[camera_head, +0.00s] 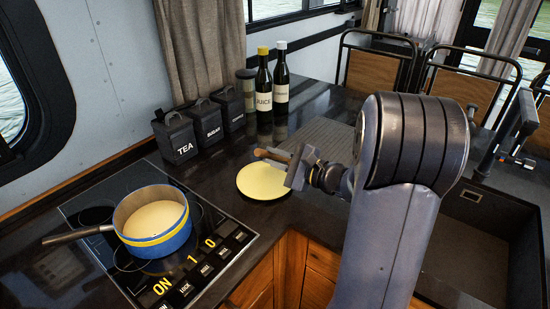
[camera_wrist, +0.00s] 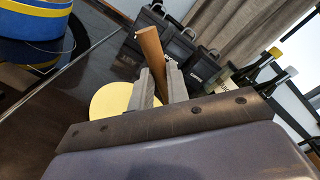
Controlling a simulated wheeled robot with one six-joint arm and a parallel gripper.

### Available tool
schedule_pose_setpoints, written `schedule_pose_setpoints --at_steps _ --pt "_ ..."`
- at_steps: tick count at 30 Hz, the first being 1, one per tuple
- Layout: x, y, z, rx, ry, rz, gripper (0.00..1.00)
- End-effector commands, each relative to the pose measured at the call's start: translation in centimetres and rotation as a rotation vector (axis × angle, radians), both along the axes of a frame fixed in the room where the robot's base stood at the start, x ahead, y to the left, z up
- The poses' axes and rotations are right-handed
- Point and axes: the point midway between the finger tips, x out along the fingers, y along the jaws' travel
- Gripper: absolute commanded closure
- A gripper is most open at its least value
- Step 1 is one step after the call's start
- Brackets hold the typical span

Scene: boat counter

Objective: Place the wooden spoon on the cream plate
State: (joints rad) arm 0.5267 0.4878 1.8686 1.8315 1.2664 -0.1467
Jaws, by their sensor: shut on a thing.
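The cream plate (camera_head: 264,184) lies on the dark counter between the hob and the grey ribbed area. It also shows in the wrist view (camera_wrist: 108,101), partly hidden behind my gripper. My gripper (camera_head: 283,158) is above the plate's upper right part, shut on the wooden spoon (camera_head: 270,155). In the wrist view the spoon's brown wooden end (camera_wrist: 151,50) sticks up from between the two grey fingers (camera_wrist: 160,88). The rest of the spoon is hidden by the gripper. The spoon appears held above the plate, apart from it.
A blue and yellow pot (camera_head: 155,223) with cream contents stands on the hob (camera_head: 210,240), left of the plate. Black canisters (camera_head: 178,138) stand behind. Two bottles (camera_head: 264,85) and a jar stand at the back. A sink (camera_head: 465,245) is at right.

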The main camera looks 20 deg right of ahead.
Motion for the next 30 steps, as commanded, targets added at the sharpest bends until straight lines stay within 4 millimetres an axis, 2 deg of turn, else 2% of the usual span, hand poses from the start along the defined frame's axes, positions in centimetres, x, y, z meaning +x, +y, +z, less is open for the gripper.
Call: schedule_pose_setpoints --at_steps 5,6,13,22,28,29,30 --pt "0.0 0.0 -0.1 -0.001 -0.001 0.000 1.00" --pt "0.0 0.0 -0.1 0.000 0.000 0.000 0.81" --pt "0.0 0.0 -0.2 0.000 0.000 0.000 0.62" --pt "0.0 0.0 0.1 0.000 0.000 0.000 0.62" --pt "0.0 0.0 1.5 0.002 0.001 0.000 0.62" --pt "-0.1 -0.1 1.6 0.001 0.002 -0.001 0.62" --pt "-0.9 -0.9 1.0 -0.001 0.000 -0.006 0.62"
